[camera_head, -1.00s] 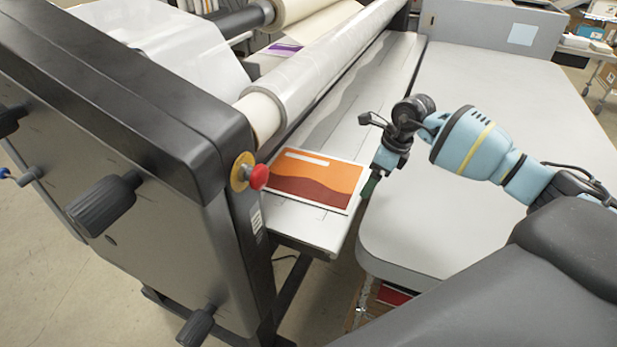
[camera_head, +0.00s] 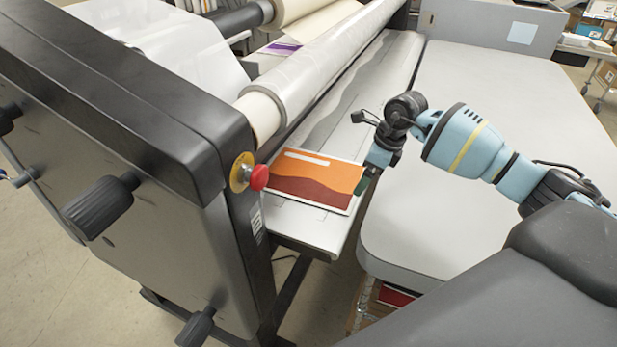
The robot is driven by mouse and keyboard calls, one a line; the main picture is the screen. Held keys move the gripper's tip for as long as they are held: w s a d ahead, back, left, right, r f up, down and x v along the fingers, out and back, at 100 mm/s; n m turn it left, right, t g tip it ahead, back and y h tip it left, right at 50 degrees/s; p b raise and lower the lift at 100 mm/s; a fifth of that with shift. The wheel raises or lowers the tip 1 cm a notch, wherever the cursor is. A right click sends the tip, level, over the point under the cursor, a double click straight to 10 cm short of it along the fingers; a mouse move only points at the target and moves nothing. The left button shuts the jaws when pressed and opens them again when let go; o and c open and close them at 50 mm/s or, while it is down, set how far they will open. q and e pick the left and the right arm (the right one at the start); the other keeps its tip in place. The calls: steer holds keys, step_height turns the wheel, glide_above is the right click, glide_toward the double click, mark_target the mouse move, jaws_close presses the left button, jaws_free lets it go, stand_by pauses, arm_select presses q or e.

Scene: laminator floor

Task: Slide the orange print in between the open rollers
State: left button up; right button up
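The orange print (camera_head: 312,180), with dark red waves and a white bar, lies flat on the near end of the laminator's narrow feed table (camera_head: 320,228). The large film-wrapped roller (camera_head: 325,62) runs along the table beyond the print's left side; the gap under it is hidden. My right gripper (camera_head: 364,181) points down at the print's right edge and seems to touch or overlap it. Its fingertips are small and dark, so I cannot tell whether they are closed on the print. My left gripper is out of view.
A red emergency button (camera_head: 259,177) sticks out from the black side housing (camera_head: 130,110), close to the print's left corner. A wide grey table (camera_head: 480,130) lies to the right, mostly clear. A purple-and-white sheet (camera_head: 279,48) lies beyond the roller.

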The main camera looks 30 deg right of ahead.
mark_target(353, 187)
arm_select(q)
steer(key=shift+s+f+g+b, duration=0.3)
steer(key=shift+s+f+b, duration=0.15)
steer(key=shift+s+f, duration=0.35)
arm_select(e)
steer(key=shift+f, duration=1.6)
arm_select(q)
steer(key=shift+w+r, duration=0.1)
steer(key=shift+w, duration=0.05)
arm_select(e)
steer(key=shift+s+d, duration=0.15)
steer(key=shift+s, duration=0.05)
stand_by(0.4)
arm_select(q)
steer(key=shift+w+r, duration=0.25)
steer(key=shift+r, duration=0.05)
arm_select(e)
steer(key=shift+s+a, duration=0.25)
steer(key=shift+a, duration=0.05)
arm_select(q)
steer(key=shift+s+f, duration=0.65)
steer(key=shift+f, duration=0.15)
arm_select(e)
steer(key=shift+w+a, duration=1.05)
steer(key=shift+w, duration=0.15)
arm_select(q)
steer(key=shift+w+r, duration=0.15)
arm_select(e)
steer(key=shift+s+d, duration=0.15)
steer(key=shift+d, duration=0.05)
